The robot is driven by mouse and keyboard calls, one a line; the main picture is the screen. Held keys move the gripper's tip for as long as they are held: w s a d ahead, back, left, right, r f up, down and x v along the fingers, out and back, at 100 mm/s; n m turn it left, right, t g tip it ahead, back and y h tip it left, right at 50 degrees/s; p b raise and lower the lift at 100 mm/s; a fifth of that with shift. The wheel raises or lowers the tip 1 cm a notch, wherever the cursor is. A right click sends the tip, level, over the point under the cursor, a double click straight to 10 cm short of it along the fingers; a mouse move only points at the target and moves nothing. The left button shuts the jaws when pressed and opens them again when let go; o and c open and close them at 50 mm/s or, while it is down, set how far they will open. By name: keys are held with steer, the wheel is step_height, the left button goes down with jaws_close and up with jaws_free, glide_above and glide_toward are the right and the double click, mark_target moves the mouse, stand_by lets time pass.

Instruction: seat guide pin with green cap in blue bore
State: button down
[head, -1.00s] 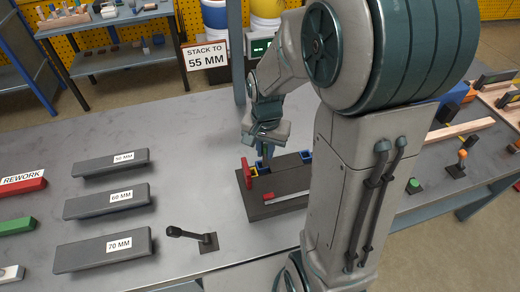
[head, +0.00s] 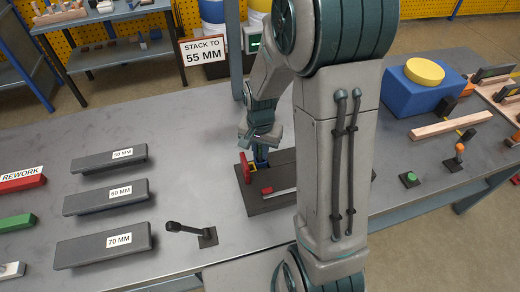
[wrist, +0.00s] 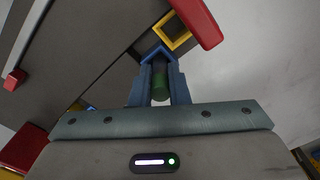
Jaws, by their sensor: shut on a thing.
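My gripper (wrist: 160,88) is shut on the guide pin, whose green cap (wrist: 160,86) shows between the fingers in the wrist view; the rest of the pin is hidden. The blue bore (wrist: 157,54) shows as a blue-edged square just beyond the fingertips, partly covered by them. I cannot tell whether the pin's lower end is in it. In the head view my gripper (head: 259,154) points down over the left part of the dark fixture (head: 263,207), close to the blue bore; the pin cannot be made out there.
A yellow square bore (wrist: 176,33) and a red upright piece (wrist: 197,20) stand right beside the blue bore. A red-ended bar (head: 267,190) lies on the fixture. A lever (head: 186,229) and grey labelled blocks (head: 107,198) are to the left. My arm hides the fixture's right part.

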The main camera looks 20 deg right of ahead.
steer(key=c, duration=1.4)
jaws_free()
steer(key=shift+f, duration=0.1)
step_height(320, 180, up, 12)
steer(key=shift+s+a+r+n+t+p, duration=0.1)
steer(key=shift+s+r+n+t, duration=0.7)
steer(key=shift+s, duration=1.55)
steer(key=shift+s+d+r+n+t+p, duration=0.15)
steer(key=shift+s+r+n, duration=0.75)
steer(key=shift+s+n, duration=1.1)
steer(key=shift+s+a+r+n+t+p, duration=0.15)
steer(key=shift+s+r+n+t, duration=0.55)
steer(key=shift+s, duration=2)
steer(key=shift+r, duration=0.15)
